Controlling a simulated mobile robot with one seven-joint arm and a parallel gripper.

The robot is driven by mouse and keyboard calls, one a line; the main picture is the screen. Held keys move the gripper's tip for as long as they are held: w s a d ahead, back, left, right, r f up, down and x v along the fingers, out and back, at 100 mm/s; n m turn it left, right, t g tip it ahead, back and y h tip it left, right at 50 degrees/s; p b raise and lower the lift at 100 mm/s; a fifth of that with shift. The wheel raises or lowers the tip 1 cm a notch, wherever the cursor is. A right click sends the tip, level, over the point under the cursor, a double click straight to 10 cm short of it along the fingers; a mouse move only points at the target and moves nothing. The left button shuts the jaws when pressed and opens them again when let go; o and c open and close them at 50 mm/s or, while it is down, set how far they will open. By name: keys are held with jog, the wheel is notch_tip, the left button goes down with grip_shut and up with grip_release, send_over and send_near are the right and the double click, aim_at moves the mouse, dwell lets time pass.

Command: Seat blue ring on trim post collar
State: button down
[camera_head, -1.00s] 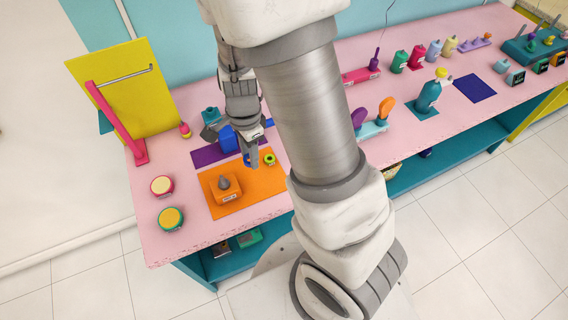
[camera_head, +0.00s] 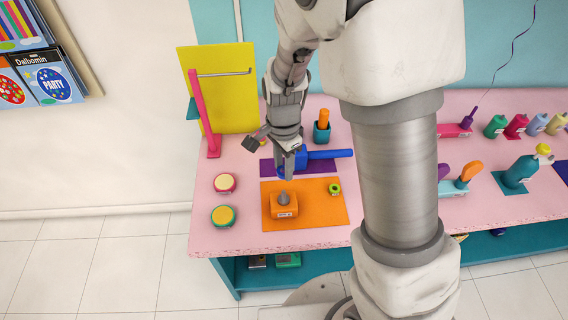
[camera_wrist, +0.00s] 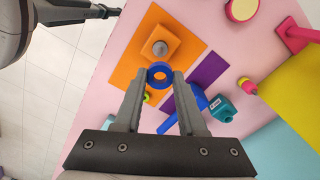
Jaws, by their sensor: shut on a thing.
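The blue ring (camera_wrist: 159,66) is between my fingertips in the wrist view, and my gripper (camera_wrist: 161,77) is shut on it. In the head view my gripper (camera_head: 288,174) points down, behind and above the trim post (camera_head: 284,198). The post is a grey cone-tipped peg on an orange block (camera_head: 285,211), which rests on an orange mat (camera_head: 325,212). In the wrist view the post (camera_wrist: 159,48) shows just beyond the ring, apart from it in the picture. The exact height gap is unclear, and the collar is hard to make out.
A small green ring (camera_head: 335,188) lies on the mat, right of the block. A blue tool (camera_head: 330,154) lies behind on a purple mat (camera_head: 325,168). Two round tubs (camera_head: 223,215) stand left. A pink post (camera_head: 205,115) rises at back left.

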aim_at(284, 191)
jog(key=shift+f+b, duration=2.1)
jog(key=shift+f, duration=1.1)
jog(key=shift+f+b, duration=1.6)
jog(key=shift+f, duration=0.85)
jog(key=shift+c, duration=2.1)
grip_release()
jog(key=shift+r, duration=0.1)
notch_tip(284, 191, up, 17)
jog(key=p, duration=0.1)
jog(key=shift+r, duration=0.15)
jog(key=s+d+r+n+t, duration=0.2)
jog(key=s+d+r+n, duration=0.3)
jog(key=s+n, duration=0.1)
jog(key=s+d+r+n+t, duration=0.3)
jog(key=s+d+r+n, duration=0.2)
jog(key=s, duration=0.4)
jog(key=shift+n+t, duration=0.3)
jog(key=shift+n, duration=0.2)
